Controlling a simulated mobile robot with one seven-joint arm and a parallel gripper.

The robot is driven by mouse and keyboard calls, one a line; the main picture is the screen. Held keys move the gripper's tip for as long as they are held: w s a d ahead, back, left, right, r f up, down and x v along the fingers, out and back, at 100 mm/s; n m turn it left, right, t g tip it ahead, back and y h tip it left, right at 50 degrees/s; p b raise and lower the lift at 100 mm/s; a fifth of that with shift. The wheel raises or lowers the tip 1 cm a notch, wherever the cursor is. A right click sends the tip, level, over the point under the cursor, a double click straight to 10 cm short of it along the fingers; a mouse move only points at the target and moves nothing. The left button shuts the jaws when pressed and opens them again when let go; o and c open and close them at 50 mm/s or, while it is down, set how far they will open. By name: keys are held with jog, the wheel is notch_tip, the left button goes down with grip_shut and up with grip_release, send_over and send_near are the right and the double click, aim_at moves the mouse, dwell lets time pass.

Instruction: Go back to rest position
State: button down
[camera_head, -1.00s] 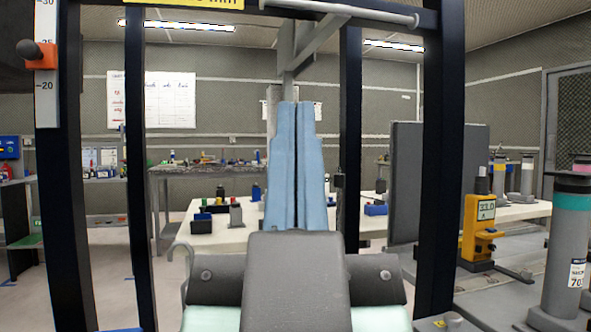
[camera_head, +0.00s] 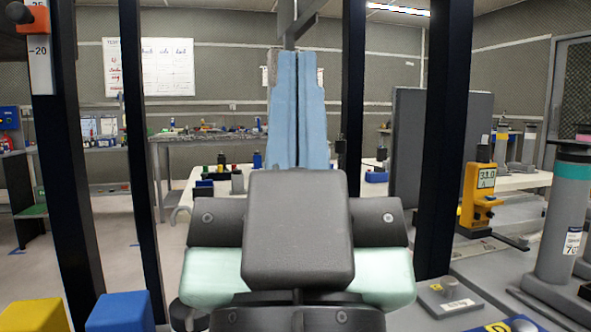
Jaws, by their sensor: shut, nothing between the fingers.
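My gripper (camera_head: 298,62) is in the middle of the head view, pointing away from me. Its two long light-blue fingers lie side by side with only a thin dark line between them. It is shut, and I see nothing held. My dark grey and mint-green arm parts fill the lower middle and hide the near end of the fingers. No separate task object shows.
Dark uprights (camera_head: 355,110) stand on both sides of my arm. A grey panel (camera_head: 440,160), a yellow gauge (camera_head: 480,200) and a grey cylinder (camera_head: 560,225) are at right. A yellow block (camera_head: 35,315) and a blue block (camera_head: 120,312) are at lower left. Benches stand behind.

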notch_tip(320, 180, up, 42)
jog(key=p, duration=4.1)
